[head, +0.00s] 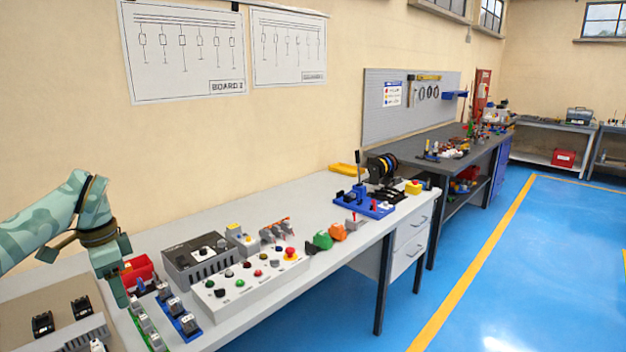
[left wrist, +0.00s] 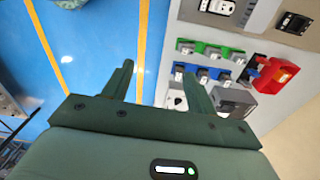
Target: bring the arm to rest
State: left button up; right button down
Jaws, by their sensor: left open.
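My left arm comes in from the left in the head view. Its green gripper (head: 119,284) points down over the near end of the white bench, beside the red bin (head: 138,270) and the rails of small devices. In the left wrist view the two fingers of the gripper (left wrist: 160,82) stand apart with nothing held between them. The blue floor and the bench edge show beyond them. How high the fingertips are above the bench is hard to tell. My right gripper is not in view.
A green rail (left wrist: 213,50) and a blue rail (left wrist: 207,73) of devices lie close by. A push-button box (head: 250,281) and a grey unit (head: 194,260) stand farther along the bench (head: 306,206). Blue floor (head: 470,260) is clear to the right.

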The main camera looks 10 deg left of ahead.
pick_arm(q)
jog(key=w+d+f+m+t+h, duration=0.2)
jog(key=d+f+m+h, duration=0.6)
jog(key=d+f, duration=1.1)
jog(key=s+d+f+n+t+h, duration=0.1)
jog(key=d+f+n+t, duration=0.15)
jog(key=f, duration=0.35)
jog(key=s+d+f+n+t+h, duration=0.1)
jog(key=s+f+n+t+h, duration=0.1)
jog(key=f+t, duration=0.3)
jog(key=s+a+f+n+g+y, duration=0.1)
jog(key=s+a+f+n+y, duration=0.3)
jog(key=s+f, duration=0.7)
jog(key=s+a+f+n+g+y, duration=0.1)
jog(key=s+a+f+n+y, duration=0.3)
jog(key=s+f, duration=0.7)
jog(key=s+d+f+g+y, duration=0.1)
jog(key=s+f+g, duration=0.1)
jog(key=s, duration=0.7)
jog(key=s+d+f+g+y, duration=0.1)
jog(key=s+f+g, duration=0.1)
jog(key=s, duration=0.8)
jog(key=s+d+f+g+y, duration=0.1)
jog(key=s+f+g, duration=0.2)
jog(key=s, duration=0.7)
jog(key=shift+f+y, duration=0.3)
